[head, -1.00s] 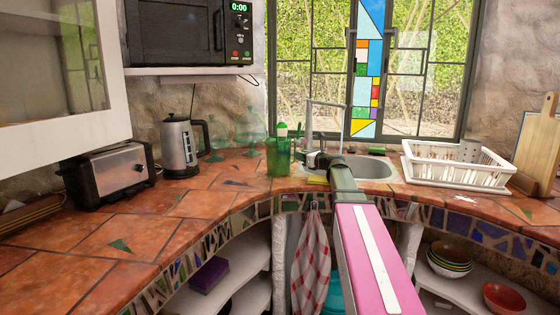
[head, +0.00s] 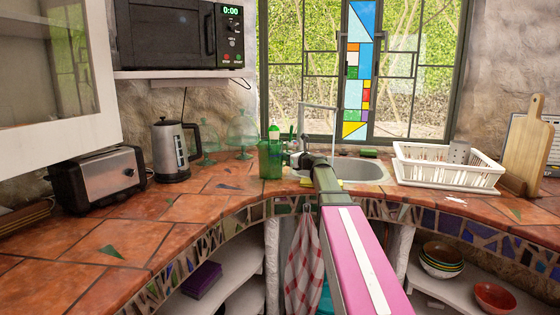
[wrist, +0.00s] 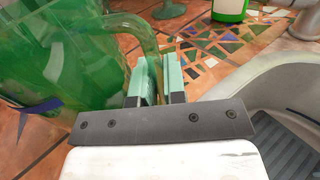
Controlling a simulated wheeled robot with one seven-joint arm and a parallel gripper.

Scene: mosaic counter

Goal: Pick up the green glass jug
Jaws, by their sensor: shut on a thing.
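The green glass jug (head: 269,161) stands on the tiled counter just left of the sink in the head view. In the wrist view its see-through body (wrist: 60,60) fills the left side, and its curved handle (wrist: 143,28) runs down to the fingers. My gripper (wrist: 158,80) is shut on the handle, with its pale green finger pads on either side. The lower part of the handle is hidden behind the gripper. In the head view my gripper (head: 293,159) is small, at the jug's right side. I cannot tell whether the jug touches the counter.
The sink (head: 350,170) with its faucet (head: 334,120) is right of the jug. Green glass domes (head: 242,132) and a kettle (head: 172,150) stand to the left. A green bottle (wrist: 230,9) is close behind. A white dish rack (head: 447,168) stands further right.

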